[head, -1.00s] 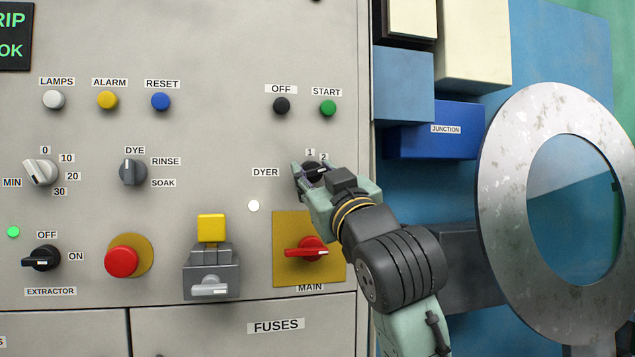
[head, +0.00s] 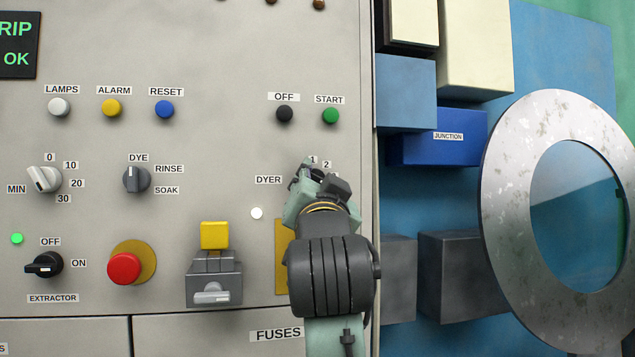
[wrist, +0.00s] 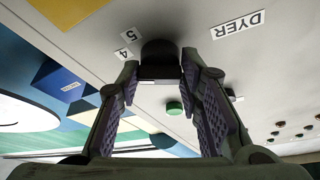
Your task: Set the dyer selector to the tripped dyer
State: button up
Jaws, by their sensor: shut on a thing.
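The dyer selector is a black knob (wrist: 160,55) beside the DYER label (wrist: 239,24) in the wrist view. My gripper (wrist: 160,72) is shut on it, one finger on each side. In the head view my gripper (head: 311,183) hides most of the knob. The marks 1 and 2 (head: 319,162) show above it, and 5 and 4 (wrist: 122,54) show in the wrist view. Where the knob points cannot be told. A dark display (head: 18,45) at the top left shows green text ending in "RIP" and "OK", partly cut off.
The black OFF button (head: 285,114) and green START button (head: 330,116) sit just above my gripper. A red stop button (head: 124,268) and a grey switch with a yellow block (head: 214,235) are at lower left. A blue junction box (head: 437,135) and a metal ring (head: 505,180) stand right.

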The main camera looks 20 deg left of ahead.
jog(key=shift+m, duration=0.4)
jog(key=o, duration=1.2)
jog(key=shift+c, duration=0.2)
jog(key=shift+s, duration=0.1)
jog(key=v, duration=1.2)
